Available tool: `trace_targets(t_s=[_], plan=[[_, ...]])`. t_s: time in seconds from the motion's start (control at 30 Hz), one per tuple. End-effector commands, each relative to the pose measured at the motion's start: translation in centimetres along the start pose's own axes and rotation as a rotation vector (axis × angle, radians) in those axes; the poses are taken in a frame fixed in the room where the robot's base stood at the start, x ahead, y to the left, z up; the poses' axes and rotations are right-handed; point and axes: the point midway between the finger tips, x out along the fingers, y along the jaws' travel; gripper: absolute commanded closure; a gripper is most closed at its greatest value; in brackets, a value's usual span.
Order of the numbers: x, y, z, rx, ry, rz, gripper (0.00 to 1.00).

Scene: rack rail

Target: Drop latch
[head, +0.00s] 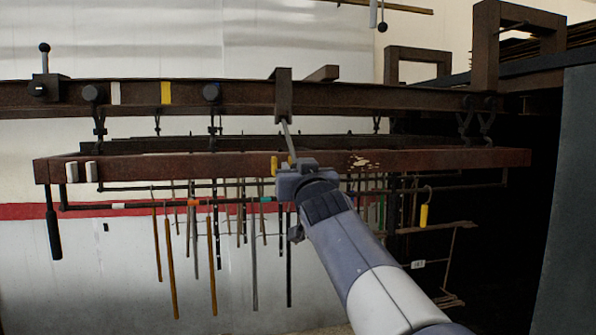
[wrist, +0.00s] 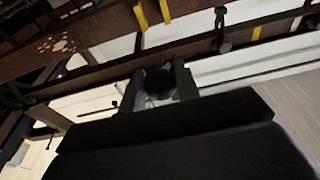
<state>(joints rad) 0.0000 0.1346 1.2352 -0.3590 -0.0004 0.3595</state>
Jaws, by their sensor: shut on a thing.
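My gripper (head: 293,172) is in front of the lower brown rail, below a dark bracket (head: 283,97) on the upper rail. A thin grey rod (head: 288,138) slants down from the bracket to my gripper and looks like the latch lever. In the wrist view my gripper (wrist: 162,78) has its two dark fingers on either side of a dark round knob (wrist: 160,84), shut on it. In the head view the knob is hidden by the gripper. Whether the knob belongs to the rod cannot be seen directly.
The lower brown rail (head: 200,167) runs across behind my gripper, with several rods hanging below. The upper rail (head: 230,97) lies above it. Another ball-topped lever (head: 45,62) stands upper left, and a black handle (head: 53,235) hangs lower left. A dark frame (head: 487,50) stands right.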

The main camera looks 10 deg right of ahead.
Motion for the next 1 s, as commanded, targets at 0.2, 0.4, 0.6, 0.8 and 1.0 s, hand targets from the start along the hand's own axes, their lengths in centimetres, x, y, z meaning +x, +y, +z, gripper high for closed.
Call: trace_targets(t_s=[0.2, 0.4, 0.6, 0.8, 1.0], plan=[[0.9, 0.0, 2.7, -0.001, -0.004, 0.0, 0.82], [1.4, 0.0, 3.3, -0.001, -0.005, 0.0, 0.82], [2.1, 0.0, 4.5, 0.0, -0.005, 0.0, 0.82], [3.4, 0.0, 6.1, 0.0, -0.005, 0.0, 0.82], [4.1, 0.0, 6.7, -0.001, -0.005, 0.0, 0.82]])
